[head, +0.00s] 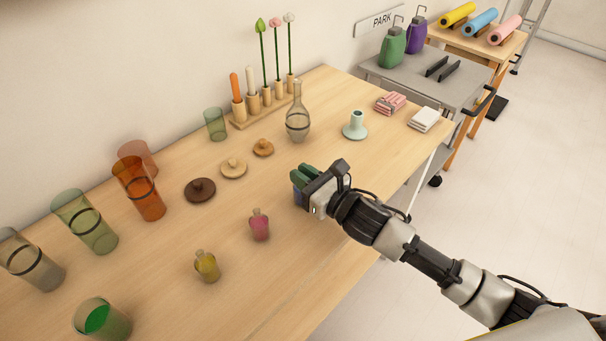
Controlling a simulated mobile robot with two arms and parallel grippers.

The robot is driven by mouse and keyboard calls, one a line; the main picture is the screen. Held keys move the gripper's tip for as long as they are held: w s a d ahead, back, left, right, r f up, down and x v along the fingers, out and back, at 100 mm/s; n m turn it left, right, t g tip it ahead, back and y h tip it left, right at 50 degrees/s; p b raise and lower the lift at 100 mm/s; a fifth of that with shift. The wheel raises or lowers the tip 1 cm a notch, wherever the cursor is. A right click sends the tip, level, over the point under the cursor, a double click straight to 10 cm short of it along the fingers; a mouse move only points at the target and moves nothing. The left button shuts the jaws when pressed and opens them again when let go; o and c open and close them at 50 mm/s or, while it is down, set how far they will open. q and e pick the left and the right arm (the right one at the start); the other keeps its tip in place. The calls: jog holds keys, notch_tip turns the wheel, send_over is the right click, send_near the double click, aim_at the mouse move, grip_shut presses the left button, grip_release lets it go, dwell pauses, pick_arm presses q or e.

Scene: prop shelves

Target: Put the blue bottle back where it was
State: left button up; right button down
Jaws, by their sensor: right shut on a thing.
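My right gripper (303,180) is low over the wooden table, to the right of the pink bottle. It is shut on the blue bottle (298,198), of which only a small dark blue part shows beside the green fingers. The rest of the bottle is hidden, and I cannot tell whether it touches the table. A small pink bottle (259,225) and a small yellow bottle (207,266) stand upright in a slanting row to the left of the gripper. My left gripper is not in view.
Round lids (200,190) lie behind the small bottles, near a clear flask (298,123). Tall tinted glasses (138,190) stand along the left. A pale green candlestick (355,126) and a pink bundle (390,103) lie beyond the gripper. Bare tabletop (290,285) is in front.

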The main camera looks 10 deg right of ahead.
jog(key=c, duration=1.1)
grip_release()
jog(key=shift+f, duration=0.1)
jog(key=shift+s, duration=0.1)
jog(key=b+v, duration=0.2)
jog(key=v, duration=0.8)
jog(key=shift+s+d, duration=0.25)
jog(key=shift+s, duration=0.05)
jog(key=shift+s+d+r, duration=0.2)
jog(key=shift+s+d, duration=0.15)
jog(key=shift+s, duration=0.15)
